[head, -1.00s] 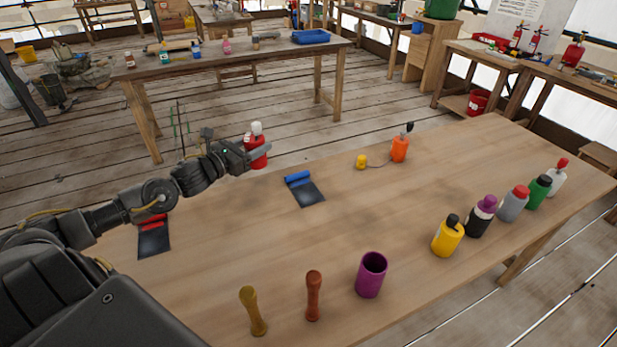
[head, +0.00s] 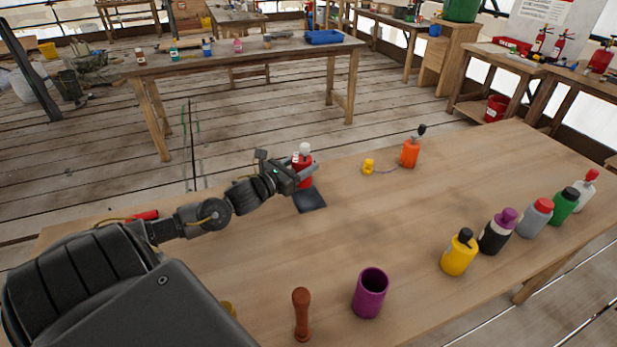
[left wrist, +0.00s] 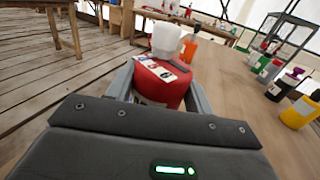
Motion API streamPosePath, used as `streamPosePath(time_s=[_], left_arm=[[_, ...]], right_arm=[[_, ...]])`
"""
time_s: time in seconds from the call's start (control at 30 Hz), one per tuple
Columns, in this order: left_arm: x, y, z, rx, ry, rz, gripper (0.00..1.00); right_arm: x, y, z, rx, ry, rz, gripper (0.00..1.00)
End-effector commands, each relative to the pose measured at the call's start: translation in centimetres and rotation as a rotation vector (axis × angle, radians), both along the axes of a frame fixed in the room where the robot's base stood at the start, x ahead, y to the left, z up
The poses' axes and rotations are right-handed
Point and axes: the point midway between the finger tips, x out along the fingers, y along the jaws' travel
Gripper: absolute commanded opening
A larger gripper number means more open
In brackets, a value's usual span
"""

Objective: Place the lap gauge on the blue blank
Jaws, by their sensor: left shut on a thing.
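My left gripper (head: 300,178) is shut on a red bottle-like thing with a white top (head: 304,158). In the left wrist view the red body (left wrist: 165,90) sits between the two fingers, with a label on its upper face. No other thing here is plainly a lap gauge, and I cannot tell if this is it. The dark plate of the blue blank (head: 310,201) lies on the table just below the gripper. Its blue roll is hidden behind the gripper and bottle. I cannot tell if the bottle touches it. My right gripper is not in view.
A red roll (head: 147,215) shows behind my left arm. An orange bottle (head: 410,153) with a tethered yellow piece (head: 368,166) stands right of the blank. Several bottles line the right side. A purple cup (head: 370,293) and brown peg (head: 302,314) stand in front. The table's middle is clear.

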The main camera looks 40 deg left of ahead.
Motion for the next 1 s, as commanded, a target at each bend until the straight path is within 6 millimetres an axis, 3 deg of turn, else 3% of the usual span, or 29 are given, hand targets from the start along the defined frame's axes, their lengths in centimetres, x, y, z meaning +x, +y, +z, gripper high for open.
streamPosePath(time_s=[0.2, 0.6, 0.63, 0.7, 0.8, 1.0], left_arm=[[-0.7, 0.6, -4.2, -0.001, 0.001, 0.023, 0.26], [-0.7, 0.5, -5.1, 0.0, 0.0, 0.021, 0.26], [-0.7, 0.5, -5.1, 0.0, 0.001, 0.021, 0.54], [-0.7, 0.6, -5.0, 0.0, 0.001, 0.022, 0.64], [-0.7, 0.6, -5.0, 0.0, 0.001, 0.022, 0.73], [-0.7, 0.6, -5.0, 0.0, 0.0, 0.022, 0.73]], right_arm=[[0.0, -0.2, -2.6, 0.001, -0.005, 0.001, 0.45], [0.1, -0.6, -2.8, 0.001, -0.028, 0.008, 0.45], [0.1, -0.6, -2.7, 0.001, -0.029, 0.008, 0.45], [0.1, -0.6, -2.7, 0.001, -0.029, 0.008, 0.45], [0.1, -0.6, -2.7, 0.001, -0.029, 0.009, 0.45], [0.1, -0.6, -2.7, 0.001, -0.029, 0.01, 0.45]])
